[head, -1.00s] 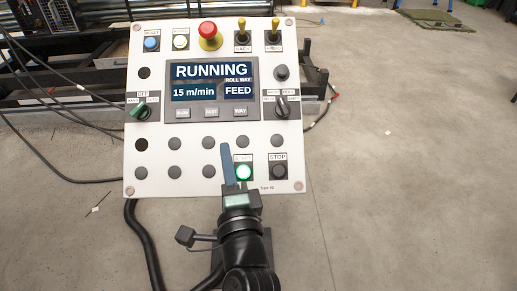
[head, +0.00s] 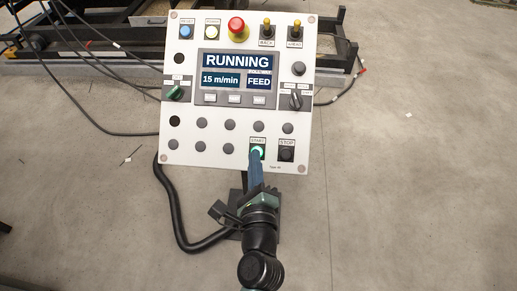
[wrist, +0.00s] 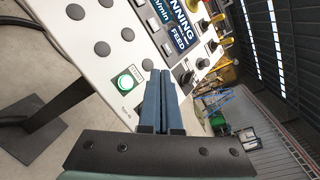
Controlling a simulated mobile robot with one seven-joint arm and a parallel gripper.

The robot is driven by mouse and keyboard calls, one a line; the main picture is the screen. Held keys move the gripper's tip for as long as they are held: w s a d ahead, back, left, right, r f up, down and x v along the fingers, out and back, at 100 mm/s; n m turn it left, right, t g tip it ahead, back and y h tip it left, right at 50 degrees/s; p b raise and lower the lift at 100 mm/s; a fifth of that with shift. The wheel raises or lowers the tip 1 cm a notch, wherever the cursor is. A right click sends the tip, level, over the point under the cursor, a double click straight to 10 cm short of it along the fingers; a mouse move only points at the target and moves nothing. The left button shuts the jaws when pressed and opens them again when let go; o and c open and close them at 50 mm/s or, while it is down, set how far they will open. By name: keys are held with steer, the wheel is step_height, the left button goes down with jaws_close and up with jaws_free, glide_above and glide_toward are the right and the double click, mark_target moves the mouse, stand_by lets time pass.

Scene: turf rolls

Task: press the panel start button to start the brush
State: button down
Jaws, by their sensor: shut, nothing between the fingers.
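The white control panel (head: 235,160) stands tilted before me. Its start button (head: 257,152) is lit green at the bottom, left of the black stop button (head: 286,154). The display (head: 236,72) reads RUNNING, 15 m/min, FEED. My gripper (head: 256,162) is shut, its blue fingers pointing at the panel with the tips at the lower edge of the start button in the head view. In the wrist view the lit start button (wrist: 126,82) shows just left of the shut fingers (wrist: 160,75). I cannot tell whether the tips touch the panel.
The panel also carries a red emergency knob (head: 237,28), a green selector (head: 174,93), a black selector (head: 297,98) and several grey buttons. A black cable (head: 172,215) hangs below it. Dark metal framing (head: 100,48) lies behind.

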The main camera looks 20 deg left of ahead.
mark_target(257, 147)
steer(key=w+a+f+b, duration=0.1)
steer(key=w+f+b, duration=0.4)
steer(key=f+b, duration=0.1)
steer(key=shift+w+a+f, duration=0.25)
steer(key=shift+f, duration=0.1)
stand_by(2.1)
steer(key=shift+w+a+f+b, duration=0.1)
steer(key=shift+w+f+b, duration=0.2)
steer(key=shift+b, duration=0.1)
steer(key=shift+w+f+b, duration=0.2)
steer(key=shift+f+b, duration=0.1)
steer(key=shift+f, duration=0.05)
stand_by(0.6)
stand_by(0.3)
steer(key=shift+s+r+p, duration=0.55)
steer(key=shift+r+p, duration=0.1)
steer(key=shift+p, duration=0.05)
